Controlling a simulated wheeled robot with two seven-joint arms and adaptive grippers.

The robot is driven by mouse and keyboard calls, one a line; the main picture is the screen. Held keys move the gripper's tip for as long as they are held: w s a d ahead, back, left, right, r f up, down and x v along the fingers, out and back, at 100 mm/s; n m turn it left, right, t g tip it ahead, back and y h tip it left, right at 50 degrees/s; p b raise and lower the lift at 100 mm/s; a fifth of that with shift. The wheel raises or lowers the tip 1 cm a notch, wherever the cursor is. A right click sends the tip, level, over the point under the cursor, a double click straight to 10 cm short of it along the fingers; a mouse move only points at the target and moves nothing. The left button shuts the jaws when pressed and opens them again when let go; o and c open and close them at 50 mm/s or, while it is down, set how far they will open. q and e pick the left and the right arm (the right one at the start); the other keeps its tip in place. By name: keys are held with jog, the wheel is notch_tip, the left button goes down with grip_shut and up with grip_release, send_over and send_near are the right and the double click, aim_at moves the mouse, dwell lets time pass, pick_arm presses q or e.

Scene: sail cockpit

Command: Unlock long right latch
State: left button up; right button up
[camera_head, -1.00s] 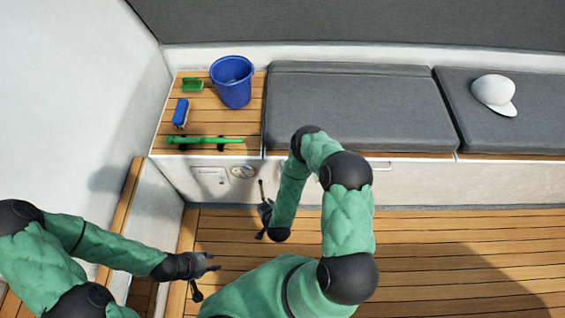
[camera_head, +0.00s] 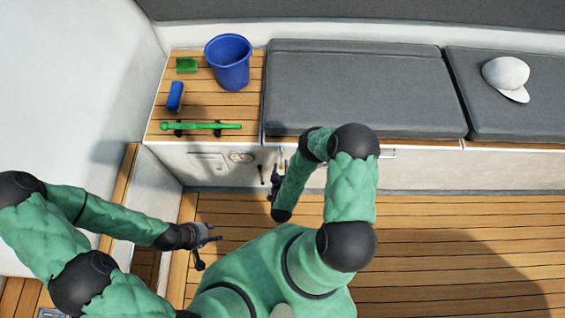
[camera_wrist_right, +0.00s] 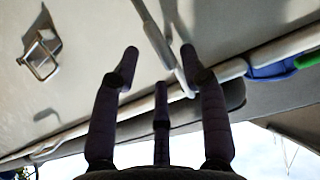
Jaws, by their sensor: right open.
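My right gripper (camera_head: 271,173) is open close to the white front of the bench, below the left end of the grey cushions. In the right wrist view its fingers (camera_wrist_right: 158,62) spread toward a pale panel. A long metal bar (camera_wrist_right: 154,36), likely the long latch, runs along the panel, its lower end near the right fingertip. I cannot tell whether they touch. A smaller metal latch (camera_wrist_right: 41,54) sits on the panel at the left. In the head view the long latch is not clearly visible near my gripper. My left gripper (camera_head: 207,253) is open and empty above the deck.
A blue bucket (camera_head: 229,64), green brush (camera_head: 187,65), blue brush (camera_head: 175,97) and green rod (camera_head: 201,126) are on the slatted bench top. A white cap (camera_head: 506,78) lies on the right cushion (camera_head: 490,110). The wooden deck (camera_head: 450,235) is clear at right.

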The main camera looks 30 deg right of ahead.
aim_at(282, 158)
jog(key=shift+b+x, duration=0.55)
jog(key=shift+x, duration=1.7)
